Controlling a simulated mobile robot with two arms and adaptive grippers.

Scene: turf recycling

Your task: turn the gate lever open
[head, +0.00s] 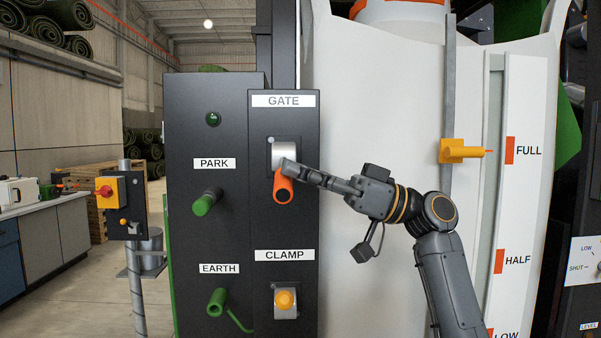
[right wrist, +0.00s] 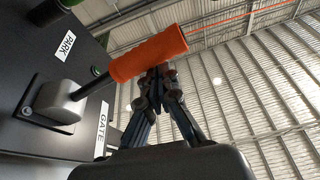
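The gate lever has an orange grip (head: 283,188) on a dark rod from a metal housing (head: 284,155), below the GATE label (head: 283,101). In the head view the grip points out toward me and slightly down. My right gripper (head: 288,168) reaches in from the right, its fingertips at the grip's upper side. In the right wrist view the orange grip (right wrist: 148,54) crosses in front of the tips of my right gripper (right wrist: 158,78). The fingers converge, look closed together and seem to touch the grip; nothing shows held between them. My left gripper is not in view.
Green PARK (head: 207,202) and EARTH (head: 217,302) handles stand left on the dark panel. A yellow CLAMP knob (head: 285,299) sits below the lever. A white bag (head: 385,120) and a yellow level pointer (head: 460,151) are right. A red-and-yellow switch (head: 105,191) stands far left.

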